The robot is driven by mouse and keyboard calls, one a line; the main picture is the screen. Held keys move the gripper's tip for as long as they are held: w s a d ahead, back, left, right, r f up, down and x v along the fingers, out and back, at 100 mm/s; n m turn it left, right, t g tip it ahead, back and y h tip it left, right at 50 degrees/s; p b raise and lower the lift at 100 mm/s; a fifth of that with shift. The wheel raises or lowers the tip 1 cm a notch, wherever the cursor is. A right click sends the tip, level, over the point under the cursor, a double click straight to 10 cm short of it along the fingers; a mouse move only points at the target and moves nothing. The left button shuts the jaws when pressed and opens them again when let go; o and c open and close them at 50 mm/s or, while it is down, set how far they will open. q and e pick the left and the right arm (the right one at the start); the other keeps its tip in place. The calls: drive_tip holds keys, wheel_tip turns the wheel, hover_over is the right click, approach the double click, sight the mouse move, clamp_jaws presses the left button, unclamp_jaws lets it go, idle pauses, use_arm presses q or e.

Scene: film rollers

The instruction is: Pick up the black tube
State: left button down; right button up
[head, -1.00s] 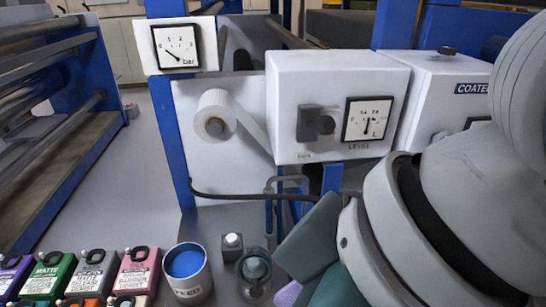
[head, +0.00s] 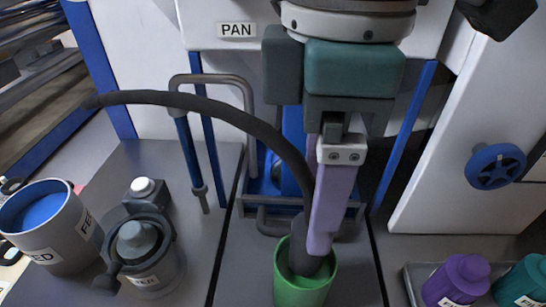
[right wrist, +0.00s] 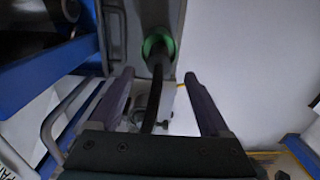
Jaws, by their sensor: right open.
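The black tube (head: 225,117) arches from the left and bends down into a green cup (head: 301,290) in the head view. Its lower end is inside the cup. My right gripper (head: 318,245) points down beside the tube's lower part, its lavender fingers just above the cup. In the right wrist view the right gripper (right wrist: 158,76) is open, and the tube (right wrist: 163,92) runs between its two fingers with a gap on each side. The green cup's rim (right wrist: 157,42) shows beyond the fingertips. My left gripper is not in view.
A grey can of blue liquid (head: 40,215) and a lidded grey jar (head: 145,260) stand left of the cup. A tray (head: 415,285) with purple and teal bottles is at right. A blue handwheel (head: 496,166) juts from the white machine. A bent metal pipe (head: 213,80) stands behind the tube.

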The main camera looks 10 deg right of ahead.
sight(303, 264)
wheel_tip(303, 264, down, 6)
drive_tip(key=shift+f, duration=0.25)
drive_tip(key=shift+w, duration=0.1)
drive_tip(key=shift+r, duration=0.1)
clamp_jaws()
idle(0.5)
